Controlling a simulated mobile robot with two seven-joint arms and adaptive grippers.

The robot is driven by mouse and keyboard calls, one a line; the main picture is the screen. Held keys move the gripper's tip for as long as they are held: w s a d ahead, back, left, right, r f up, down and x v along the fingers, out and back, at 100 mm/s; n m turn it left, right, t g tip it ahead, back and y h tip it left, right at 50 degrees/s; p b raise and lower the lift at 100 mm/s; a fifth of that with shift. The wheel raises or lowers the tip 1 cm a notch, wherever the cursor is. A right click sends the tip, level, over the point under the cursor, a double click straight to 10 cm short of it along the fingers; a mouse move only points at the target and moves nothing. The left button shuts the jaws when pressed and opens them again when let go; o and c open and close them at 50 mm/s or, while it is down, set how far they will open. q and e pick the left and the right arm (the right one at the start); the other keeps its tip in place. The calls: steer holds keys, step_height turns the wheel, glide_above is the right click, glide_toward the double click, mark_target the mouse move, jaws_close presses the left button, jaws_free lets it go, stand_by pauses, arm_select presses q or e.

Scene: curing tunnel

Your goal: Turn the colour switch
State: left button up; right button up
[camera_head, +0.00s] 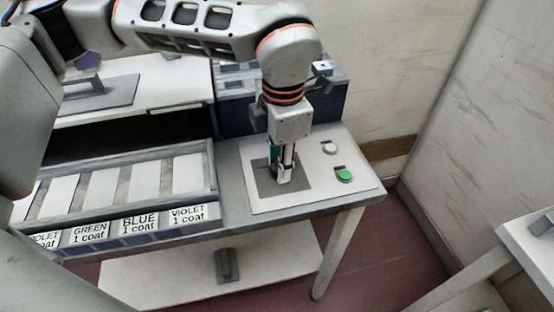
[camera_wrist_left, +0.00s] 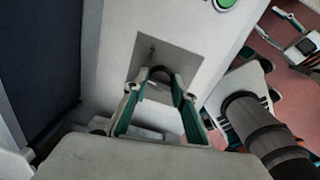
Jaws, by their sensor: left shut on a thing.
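The white control panel (camera_head: 315,152) lies on the end of the bench, with a darker grey square plate (camera_head: 265,185) on it. My left gripper (camera_head: 284,178) points down at this plate, and its fingers are shut on the colour switch. In the left wrist view the fingers (camera_wrist_left: 157,88) with teal pads stand either side of the dark, rounded switch knob (camera_wrist_left: 159,73), which shows only in part. The grey plate (camera_wrist_left: 180,62) also shows there. Which way the switch points cannot be seen.
Labelled slots with pale panels (camera_head: 103,190) lie to the left. A dark blue box (camera_head: 327,98) stands behind. A wall rises at the back right, and a white table (camera_head: 527,238) stands at right.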

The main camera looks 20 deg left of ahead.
arm_select(q)
steer(key=shift+s, duration=0.1)
steer(key=shift+n, duration=0.3)
steer(key=o, duration=1.1)
steer(key=shift+d, duration=0.1)
steer(key=r, duration=1.2)
steer(key=shift+s+d, duration=0.2)
